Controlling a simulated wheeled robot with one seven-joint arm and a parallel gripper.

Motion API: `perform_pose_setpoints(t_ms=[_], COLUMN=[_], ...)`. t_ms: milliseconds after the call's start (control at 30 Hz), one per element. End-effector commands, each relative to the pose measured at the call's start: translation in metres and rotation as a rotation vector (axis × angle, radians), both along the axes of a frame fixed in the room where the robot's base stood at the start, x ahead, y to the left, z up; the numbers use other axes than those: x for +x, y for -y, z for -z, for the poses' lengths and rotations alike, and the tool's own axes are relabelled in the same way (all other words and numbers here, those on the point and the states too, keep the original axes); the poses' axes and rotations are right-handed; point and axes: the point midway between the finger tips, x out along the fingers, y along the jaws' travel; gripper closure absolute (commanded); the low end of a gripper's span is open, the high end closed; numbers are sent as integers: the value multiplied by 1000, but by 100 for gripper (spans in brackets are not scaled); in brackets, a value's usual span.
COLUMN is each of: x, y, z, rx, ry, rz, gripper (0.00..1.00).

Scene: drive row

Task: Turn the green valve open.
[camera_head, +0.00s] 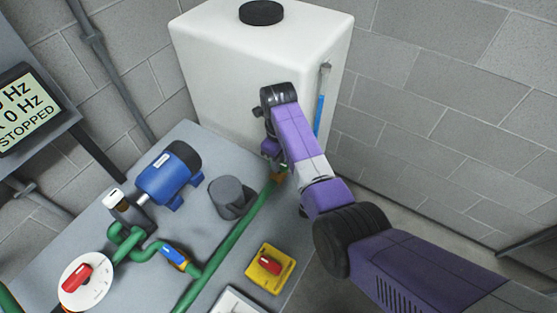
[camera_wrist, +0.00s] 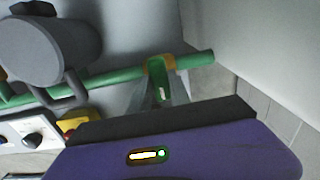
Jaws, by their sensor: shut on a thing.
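The green valve sits on the green pipe near the white tank. In the wrist view its brass-coloured body (camera_wrist: 154,64) wraps the pipe, and its green handle (camera_wrist: 162,92) points toward me, between my fingers. In the head view only a small orange-brown part of the valve (camera_head: 279,177) shows below my wrist. My gripper (camera_wrist: 161,96) is shut on the green handle, one finger on each side. My purple arm and wrist hide most of the valve in the head view. I cannot tell how far the valve is turned.
The white tank (camera_head: 225,60) stands close behind my wrist, with a blue level gauge (camera_head: 319,116). The green pipe (camera_head: 237,232) runs along the grey bench past a grey cylinder (camera_head: 228,196), a blue motor (camera_head: 168,173) and a yellow box with a red knob (camera_head: 269,269).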

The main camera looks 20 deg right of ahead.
Motion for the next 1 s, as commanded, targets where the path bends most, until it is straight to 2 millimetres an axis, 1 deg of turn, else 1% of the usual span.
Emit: perform_pose_setpoints(t_ms=[167, 367, 1000], x=[0, 0, 0], y=[-1, -1, -1], z=[-1, -2, -2], rx=[1, 2, 1], ry=[-2, -1, -1], rz=[-51, -176, -776], gripper=[100, 100, 100])
